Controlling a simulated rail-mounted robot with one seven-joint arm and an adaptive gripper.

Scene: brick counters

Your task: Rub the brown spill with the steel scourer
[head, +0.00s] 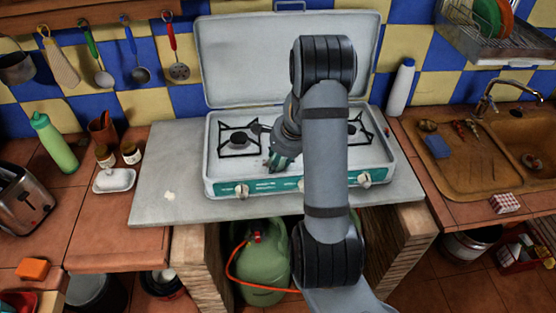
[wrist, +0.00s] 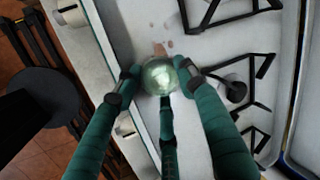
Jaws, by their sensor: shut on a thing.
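My gripper (head: 278,163) is over the front of the white camping stove (head: 215,182), between its two burners. In the wrist view, my gripper (wrist: 160,85) has its green fingers shut on a round, shiny steel scourer (wrist: 160,76). A small brown spill (wrist: 159,48) shows on the white stove top just beyond the scourer, with small specks beside it. I cannot tell whether the scourer touches the surface or covers part of the spill. In the head view, the scourer and spill are not clearly visible behind my gripper and arm.
Black pan supports (head: 239,140) stand left and right of my gripper. The stove's lid (head: 245,60) is raised behind. Knobs (head: 242,191) line its front. A white bottle (head: 401,88) stands at right. The grey slab (head: 160,175) at left is mostly clear.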

